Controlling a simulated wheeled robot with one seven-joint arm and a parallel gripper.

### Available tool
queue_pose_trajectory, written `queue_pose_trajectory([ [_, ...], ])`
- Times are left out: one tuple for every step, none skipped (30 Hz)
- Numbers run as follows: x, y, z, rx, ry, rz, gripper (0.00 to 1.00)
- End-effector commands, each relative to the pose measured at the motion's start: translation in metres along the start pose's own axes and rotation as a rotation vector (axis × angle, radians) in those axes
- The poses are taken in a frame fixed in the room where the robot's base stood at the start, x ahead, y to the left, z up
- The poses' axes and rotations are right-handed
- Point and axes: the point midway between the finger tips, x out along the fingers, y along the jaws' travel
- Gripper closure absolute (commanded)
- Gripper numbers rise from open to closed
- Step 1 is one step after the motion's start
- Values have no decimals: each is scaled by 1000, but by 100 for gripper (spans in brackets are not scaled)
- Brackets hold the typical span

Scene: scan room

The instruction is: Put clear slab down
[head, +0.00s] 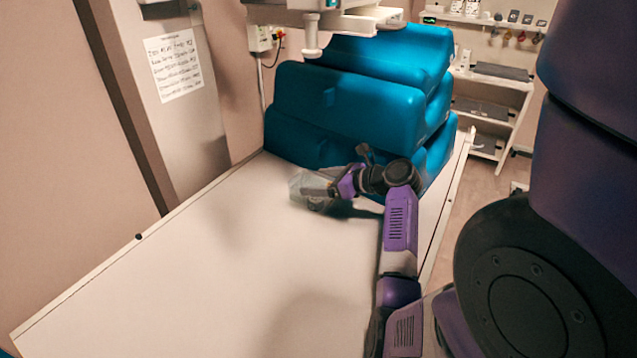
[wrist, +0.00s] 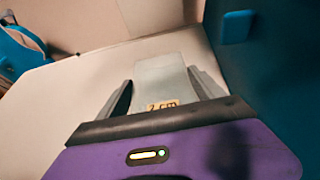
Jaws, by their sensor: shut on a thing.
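The clear slab (wrist: 162,75) is a translucent pale plate with a yellow label reading "2 cm". In the wrist view my gripper (wrist: 163,90) has one finger along each side of it and is shut on it. In the head view the slab (head: 308,184) shows at the end of my gripper (head: 318,190), over the far part of the white table (head: 240,250), in front of the blue cushions. I cannot tell whether the slab touches the table top.
Large blue stacked cushions (head: 345,105) stand at the table's far end, close to my gripper. An overhead device (head: 345,18) hangs above them. A white shelf (head: 490,105) stands behind at right. The table's near and left parts are clear. A small black knob (head: 139,237) sits on its left edge.

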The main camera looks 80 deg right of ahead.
Motion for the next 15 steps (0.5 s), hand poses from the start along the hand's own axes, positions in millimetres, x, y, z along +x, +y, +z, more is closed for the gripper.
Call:
queue_pose_trajectory([
  [1,0,-2,-1,-2,-1,76],
  [1,0,-2,-2,-2,-2,76],
  [1,0,-2,-2,-3,-2,76],
  [1,0,-1,-2,-3,-2,76],
  [1,0,-1,-2,-3,-2,76],
  [1,0,-1,-2,-3,-2,76],
  [1,0,-1,-2,-3,-2,76],
  [1,0,-1,-2,-2,-2,76],
  [1,0,-2,-2,-2,-2,76],
  [1,0,-2,-1,-2,-1,76],
  [2,0,-3,-1,-2,-1,76],
  [2,0,-4,0,-1,-1,19],
  [2,0,-4,-1,-1,-2,13],
  [2,0,-4,-1,-1,-2,7],
  [2,0,-4,-1,-1,-1,1],
])
